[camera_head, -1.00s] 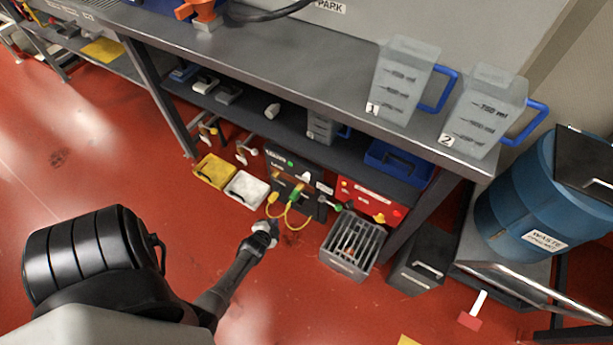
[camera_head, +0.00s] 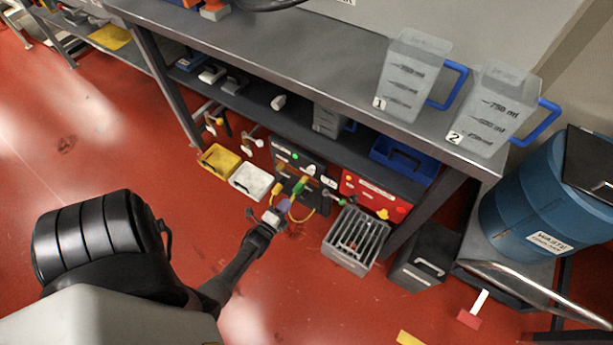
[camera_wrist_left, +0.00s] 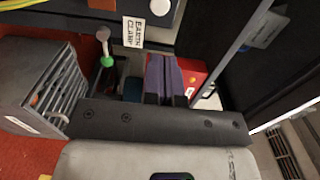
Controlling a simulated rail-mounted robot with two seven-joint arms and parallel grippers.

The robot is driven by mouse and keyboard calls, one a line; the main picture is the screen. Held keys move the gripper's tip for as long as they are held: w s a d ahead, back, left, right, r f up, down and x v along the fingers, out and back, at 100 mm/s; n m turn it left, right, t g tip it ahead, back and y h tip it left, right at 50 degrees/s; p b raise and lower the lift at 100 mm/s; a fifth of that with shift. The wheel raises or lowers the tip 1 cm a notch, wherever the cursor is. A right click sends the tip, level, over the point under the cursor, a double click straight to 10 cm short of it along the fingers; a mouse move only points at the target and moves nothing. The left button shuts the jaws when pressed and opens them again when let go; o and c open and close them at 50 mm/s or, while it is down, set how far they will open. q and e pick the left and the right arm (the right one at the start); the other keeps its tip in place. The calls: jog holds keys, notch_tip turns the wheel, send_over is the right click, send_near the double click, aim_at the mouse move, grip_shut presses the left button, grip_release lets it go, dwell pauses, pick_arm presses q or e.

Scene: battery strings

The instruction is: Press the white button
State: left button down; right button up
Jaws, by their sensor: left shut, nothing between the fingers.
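A dark panel box (camera_head: 287,158) stands on the floor under the bench, with a small green light and yellow-green leads on its front. A small white round button (camera_head: 311,169) shows on its right part. In the left wrist view a white round button (camera_wrist_left: 160,7) is at the top edge, partly cut off, beside an "EARTH CLAMP" label (camera_wrist_left: 133,32). My left gripper (camera_head: 281,209) is shut and empty, low in front of the panel, apart from the button. Its purple fingers (camera_wrist_left: 165,76) point toward the panel's lower part. My right gripper is out of view.
A grey slotted crate (camera_head: 355,240) and a red box (camera_head: 372,194) stand right of the panel. Yellow (camera_head: 218,160) and white (camera_head: 251,181) bins are to its left. The bench shelf (camera_head: 300,125) overhangs the area. The red floor in front is open.

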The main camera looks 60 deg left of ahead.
aim_at(310, 171)
pick_arm(q)
jog(key=b+x, duration=0.6)
jog(key=x, duration=0.7)
jog(key=shift+w+a, duration=0.2)
jog(key=shift+w, duration=0.15)
jog(key=shift+w+a, duration=0.1)
